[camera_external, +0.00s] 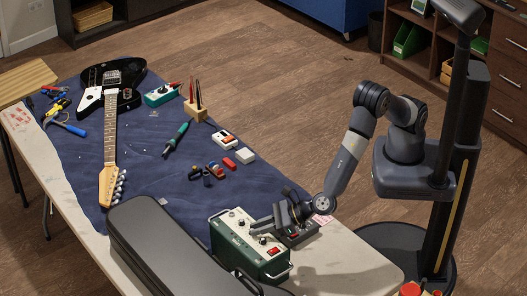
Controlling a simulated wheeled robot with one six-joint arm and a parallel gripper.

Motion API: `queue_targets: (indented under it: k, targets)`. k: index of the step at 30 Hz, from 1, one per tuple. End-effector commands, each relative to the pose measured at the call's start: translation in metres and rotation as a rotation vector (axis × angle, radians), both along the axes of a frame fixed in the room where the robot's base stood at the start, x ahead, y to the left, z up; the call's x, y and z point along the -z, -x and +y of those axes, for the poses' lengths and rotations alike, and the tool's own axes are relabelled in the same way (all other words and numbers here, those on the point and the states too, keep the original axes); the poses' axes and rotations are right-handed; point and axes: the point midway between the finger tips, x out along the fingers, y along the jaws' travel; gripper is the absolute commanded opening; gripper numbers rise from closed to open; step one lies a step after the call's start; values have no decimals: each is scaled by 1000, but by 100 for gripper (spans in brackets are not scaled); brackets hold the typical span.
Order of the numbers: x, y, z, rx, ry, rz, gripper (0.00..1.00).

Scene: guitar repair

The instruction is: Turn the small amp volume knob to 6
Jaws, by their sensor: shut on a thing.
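The small amp (232,254) is a green box with a pale control panel and metal handles, standing at the table's front right. Small red and dark controls show on its panel (231,219). My gripper (253,226) reaches in from the right, low over the panel, with its fingers at the panel's right part. It is shut on a small knob there, which the fingers hide. The knob's pointer and the scale numbers are too small to read.
A long black case (165,245) lies close left of the amp. A black guitar (112,95), tools and small parts lie on the blue mat (140,190). The table's right front corner (350,262) is bare.

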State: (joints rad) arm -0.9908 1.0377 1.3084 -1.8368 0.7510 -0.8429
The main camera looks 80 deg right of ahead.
Motion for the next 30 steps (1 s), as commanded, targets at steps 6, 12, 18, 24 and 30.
queue_targets:
  k: [6,12,18,24,30]
  targets:
    - [0,1,4,108,-1,-1,0]
    - [0,0,4,172,0,0,0]
    - [0,0,5,197,-1,-1,0]
    - [0,0,5,199,0,-1,0]
    - [0,0,5,198,0,-2,21]
